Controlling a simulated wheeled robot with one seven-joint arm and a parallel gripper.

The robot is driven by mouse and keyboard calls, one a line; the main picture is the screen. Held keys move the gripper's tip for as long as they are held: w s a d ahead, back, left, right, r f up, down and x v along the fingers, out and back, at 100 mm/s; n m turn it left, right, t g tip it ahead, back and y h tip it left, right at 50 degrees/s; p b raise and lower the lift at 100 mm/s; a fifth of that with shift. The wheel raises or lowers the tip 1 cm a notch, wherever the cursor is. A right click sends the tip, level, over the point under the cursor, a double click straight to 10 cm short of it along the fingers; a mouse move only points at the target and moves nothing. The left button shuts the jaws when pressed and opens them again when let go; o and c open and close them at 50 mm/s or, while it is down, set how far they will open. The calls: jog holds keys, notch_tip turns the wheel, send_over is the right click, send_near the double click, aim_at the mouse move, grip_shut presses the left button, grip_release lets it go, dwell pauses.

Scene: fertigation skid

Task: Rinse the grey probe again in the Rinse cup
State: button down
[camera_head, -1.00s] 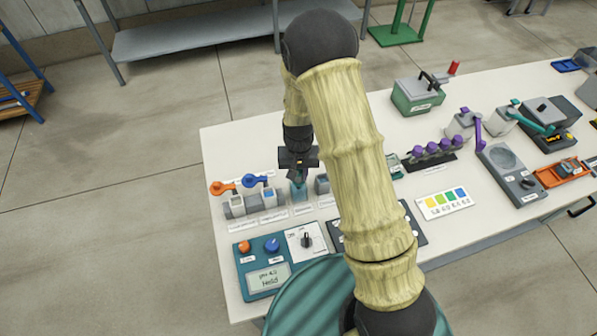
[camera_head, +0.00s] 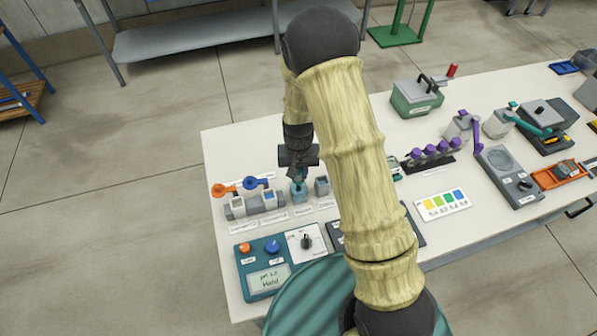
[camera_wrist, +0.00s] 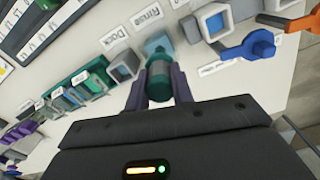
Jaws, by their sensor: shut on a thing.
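My gripper (camera_head: 298,168) is above the row of cups at the left of the bench. In the wrist view its two dark fingers (camera_wrist: 159,92) are shut on the probe (camera_wrist: 158,80), whose visible body looks dark teal-grey. The probe points down at the light teal Rinse cup (camera_head: 299,192), which also shows in the wrist view (camera_wrist: 157,45) near the "Rinse" label. The probe's lower tip is hidden, so I cannot tell whether it is inside the cup or just above it.
A grey cup (camera_head: 322,187) stands close beside the Rinse cup. Orange (camera_head: 223,190) and blue (camera_head: 256,183) levers sit over holders to the left. A teal meter panel (camera_head: 266,265) lies in front. A rack of purple-capped vials (camera_head: 430,153) stands to the right.

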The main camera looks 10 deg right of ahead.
jog(key=shift+r+p, duration=2)
jog(key=shift+r, duration=0.85)
